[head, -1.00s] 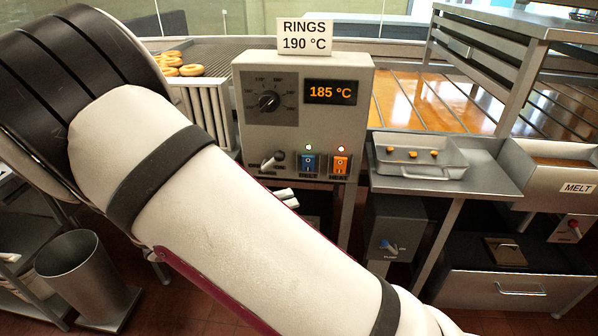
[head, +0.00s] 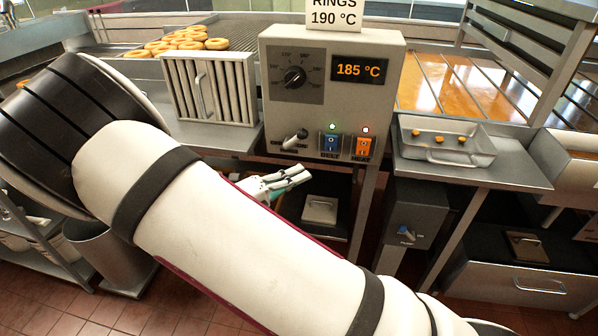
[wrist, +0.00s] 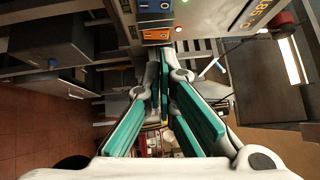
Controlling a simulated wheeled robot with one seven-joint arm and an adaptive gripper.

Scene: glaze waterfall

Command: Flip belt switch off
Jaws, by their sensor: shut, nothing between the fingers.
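The blue belt switch (head: 331,144) is on the lower front of the grey control box (head: 390,80), under a lit green lamp (head: 333,126). My gripper (head: 302,176) is below the box and apart from the switch, its fingers pointing right in the head view; my arm hides part of it. In the wrist view my gripper (wrist: 165,62) has its teal-padded fingers shut with nothing between them. The blue switch (wrist: 155,6) shows at the top edge there, beyond the fingertips.
The orange heat switch (head: 364,147) is close to the right of the blue one, under a red lamp. A lever (head: 295,138) sits to its left. A tray (head: 465,150) with small pieces stands right of the box. A bin (head: 100,255) stands at the left.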

